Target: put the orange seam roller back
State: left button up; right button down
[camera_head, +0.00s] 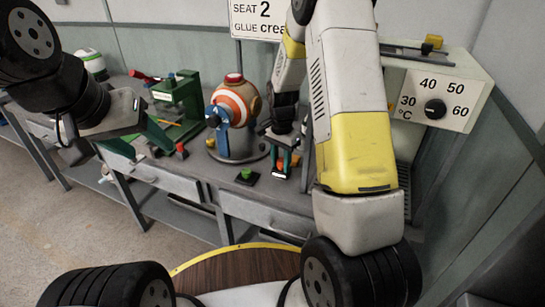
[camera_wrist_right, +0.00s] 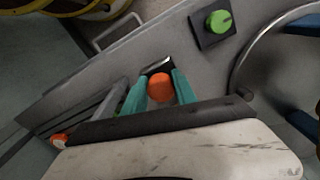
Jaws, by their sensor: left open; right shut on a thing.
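The orange seam roller (camera_wrist_right: 160,88) shows as a round orange end between the teal fingers of my right gripper (camera_wrist_right: 160,92) in the right wrist view. The gripper is shut on it, low over the grey bench, beside a small dark piece with a pale edge (camera_wrist_right: 156,66). I cannot tell whether the roller touches that piece. In the head view my right gripper (camera_head: 285,168) is at the bench's front, right of the striped ball. My left gripper (camera_head: 142,138) is open and appears empty, in front of the bench at left.
An orange-and-white striped ball (camera_head: 243,100) sits on a grey stand. A green knob on a black base (camera_head: 246,174) is left of my right gripper. A green press (camera_head: 183,100) stands further left. A heater box with a dial (camera_head: 435,109) is at right. The floor at left is clear.

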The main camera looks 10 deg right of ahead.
aim_at(281, 170)
jog(key=shift+f, duration=1.75)
jog(key=c, duration=1)
grip_release()
jog(key=shift+f, duration=0.15)
notch_tip(281, 170, up, 12)
jog(key=shift+r, duration=0.15)
jog(key=shift+a, duration=0.15)
